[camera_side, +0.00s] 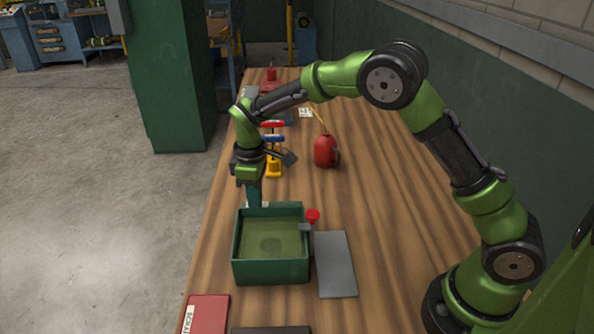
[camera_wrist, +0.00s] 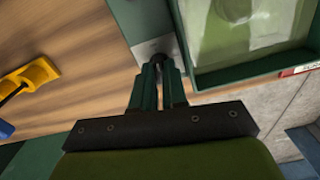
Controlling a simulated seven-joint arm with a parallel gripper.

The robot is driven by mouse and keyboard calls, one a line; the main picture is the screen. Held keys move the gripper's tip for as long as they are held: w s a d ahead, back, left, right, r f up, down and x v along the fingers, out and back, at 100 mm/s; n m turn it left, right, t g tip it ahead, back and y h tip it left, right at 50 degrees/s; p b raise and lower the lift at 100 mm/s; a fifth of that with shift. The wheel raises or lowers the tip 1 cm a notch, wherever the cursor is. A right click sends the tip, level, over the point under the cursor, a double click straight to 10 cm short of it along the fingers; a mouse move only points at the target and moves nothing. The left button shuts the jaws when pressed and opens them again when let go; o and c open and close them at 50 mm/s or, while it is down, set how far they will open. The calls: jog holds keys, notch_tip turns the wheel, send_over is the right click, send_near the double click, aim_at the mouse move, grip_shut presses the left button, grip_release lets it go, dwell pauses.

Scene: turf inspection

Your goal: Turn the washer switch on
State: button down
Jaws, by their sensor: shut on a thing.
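The washer is a green open box (camera_side: 235,262) with murky green liquid inside; its rim (camera_wrist: 245,76) also shows in the wrist view. A small pale plate (camera_wrist: 150,48) sits against its wall, with a dark round switch knob (camera_wrist: 158,58) on it. My gripper (camera_wrist: 160,66) points down at this plate, its dark green fingers shut on the knob. In the side view my gripper (camera_side: 254,203) is at the box's far wall, and the knob is hidden there. Which way the switch is set cannot be told.
A red button (camera_side: 313,215) on a grey bracket stands at the box's right, beside a flat grey plate (camera_side: 336,264). A red labelled case (camera_side: 207,314) lies in front. A yellow stand (camera_side: 273,168) and red canister (camera_side: 325,151) stand behind.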

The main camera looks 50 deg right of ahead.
jog(key=m, duration=0.9)
jog(key=shift+m, duration=0.4)
jog(key=m, duration=0.6)
jog(key=shift+r, duration=0.1)
jog(key=c, duration=1.4)
grip_release()
jog(key=shift+c, duration=0.2)
